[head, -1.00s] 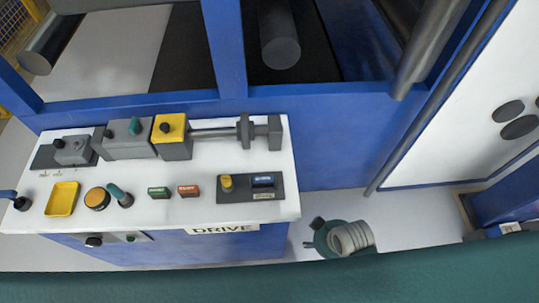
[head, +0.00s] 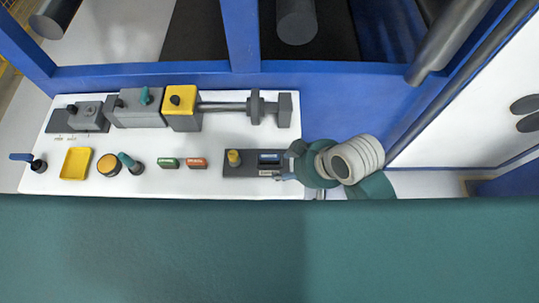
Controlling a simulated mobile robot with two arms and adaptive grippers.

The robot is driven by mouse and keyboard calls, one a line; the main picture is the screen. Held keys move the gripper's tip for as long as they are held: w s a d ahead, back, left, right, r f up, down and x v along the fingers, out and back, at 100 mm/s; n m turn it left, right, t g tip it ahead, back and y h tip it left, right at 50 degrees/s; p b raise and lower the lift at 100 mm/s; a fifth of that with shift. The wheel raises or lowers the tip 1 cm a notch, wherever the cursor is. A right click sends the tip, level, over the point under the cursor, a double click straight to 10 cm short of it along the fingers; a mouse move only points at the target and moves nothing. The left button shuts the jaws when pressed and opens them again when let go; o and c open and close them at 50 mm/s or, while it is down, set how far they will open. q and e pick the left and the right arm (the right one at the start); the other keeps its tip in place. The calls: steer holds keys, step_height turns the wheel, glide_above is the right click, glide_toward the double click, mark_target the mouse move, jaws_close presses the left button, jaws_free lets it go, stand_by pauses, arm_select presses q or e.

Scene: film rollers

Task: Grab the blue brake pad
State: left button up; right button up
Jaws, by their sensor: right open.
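The blue brake pad (head: 269,157) is a small dark-blue block with a light label on top. It sits at the right end of a dark grey plate (head: 242,171) on the white panel. My right gripper (head: 284,165) is open at the right side of the pad. Its fingers are close to the pad's right end, and I cannot tell whether they touch it. My right arm hides the panel's right edge. My left gripper is not in view.
Red (head: 198,163) and green (head: 169,163) blocks lie further left. Behind is a yellow block (head: 182,108) with a grey shaft (head: 223,106). A blue frame (head: 330,95) rises beyond.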

mark_target(269, 154)
steer(key=w+a+r+n+g, duration=0.3)
steer(key=a+r+n, duration=0.4)
steer(key=a+n, duration=0.3)
steer(key=w+d+r+n+h, duration=0.1)
steer(key=w+d+n+h, duration=0.15)
steer(key=d+h, duration=0.2)
steer(key=shift+m+y, duration=0.25)
steer(key=shift+m, duration=0.1)
steer(key=f, duration=0.1)
steer(key=f+p, duration=0.1)
steer(key=f, duration=0.2)
steer(key=shift+d+f, duration=0.25)
steer(key=shift+f, duration=0.15)
steer(key=shift+w+a+f+p, duration=0.15)
steer(key=shift+f+p, duration=0.4)
steer(key=shift+f, duration=0.85)
steer(key=shift+w+f+p, duration=0.1)
steer(key=shift+f+p, duration=0.4)
steer(key=shift+f, duration=0.85)
jaws_close()
